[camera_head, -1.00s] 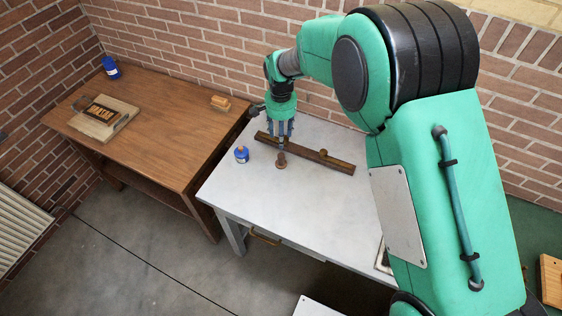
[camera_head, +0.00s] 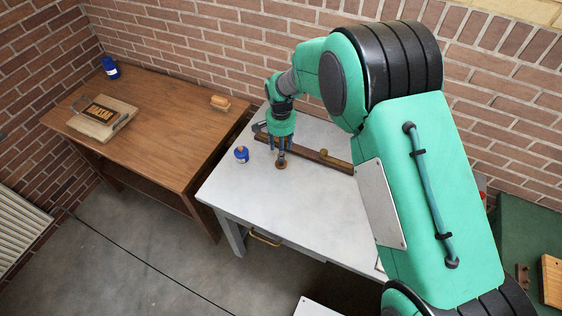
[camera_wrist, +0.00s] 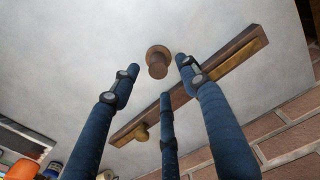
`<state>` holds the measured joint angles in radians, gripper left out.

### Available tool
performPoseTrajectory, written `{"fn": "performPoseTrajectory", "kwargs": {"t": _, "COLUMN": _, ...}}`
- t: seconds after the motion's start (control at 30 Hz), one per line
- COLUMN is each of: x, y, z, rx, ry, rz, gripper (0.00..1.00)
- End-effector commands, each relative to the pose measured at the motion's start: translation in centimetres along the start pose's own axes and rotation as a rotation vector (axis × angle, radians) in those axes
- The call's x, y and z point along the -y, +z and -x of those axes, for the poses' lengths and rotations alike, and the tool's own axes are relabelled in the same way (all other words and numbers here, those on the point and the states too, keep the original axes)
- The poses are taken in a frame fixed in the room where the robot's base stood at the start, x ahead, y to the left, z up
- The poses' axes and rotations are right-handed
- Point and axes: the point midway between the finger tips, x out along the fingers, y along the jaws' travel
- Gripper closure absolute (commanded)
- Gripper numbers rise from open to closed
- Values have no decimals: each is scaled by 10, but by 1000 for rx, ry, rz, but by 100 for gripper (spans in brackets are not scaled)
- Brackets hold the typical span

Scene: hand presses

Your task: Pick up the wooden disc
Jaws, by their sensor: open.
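The wooden disc (camera_head: 281,165) lies on the light grey table, near the front of a long wooden bar. In the wrist view the disc (camera_wrist: 158,62) shows as a round brown piece with a short knob in its middle. My gripper (camera_head: 282,152) points down above the disc, its blue fingers close to the knob. In the wrist view my gripper (camera_wrist: 158,76) is open, with three fingers spread and the disc just past their tips. Nothing is held. Whether a fingertip touches the disc cannot be told.
The wooden bar (camera_head: 337,162) with small knobs lies right behind the disc. A blue jar (camera_head: 241,154) stands to the left. The front of the grey table (camera_head: 265,205) is clear. A brown table (camera_head: 150,130) at left holds a lettered block on a board (camera_head: 127,110).

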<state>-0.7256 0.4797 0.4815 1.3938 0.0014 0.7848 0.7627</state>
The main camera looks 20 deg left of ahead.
Motion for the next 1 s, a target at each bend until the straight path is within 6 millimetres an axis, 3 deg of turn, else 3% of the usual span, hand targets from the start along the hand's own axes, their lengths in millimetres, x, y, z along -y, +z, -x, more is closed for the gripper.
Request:
{"fn": "performPoseTrajectory", "kwargs": {"t": 0.5, "x": -2, "y": 3, "z": -47, "rx": 1, "ry": 2, "rz": 0, "gripper": 55}}
{"fn": "performPoseTrajectory", "kwargs": {"t": 1.0, "x": -2, "y": 2, "z": -52, "rx": -1, "ry": 1, "rz": 0, "gripper": 55}}
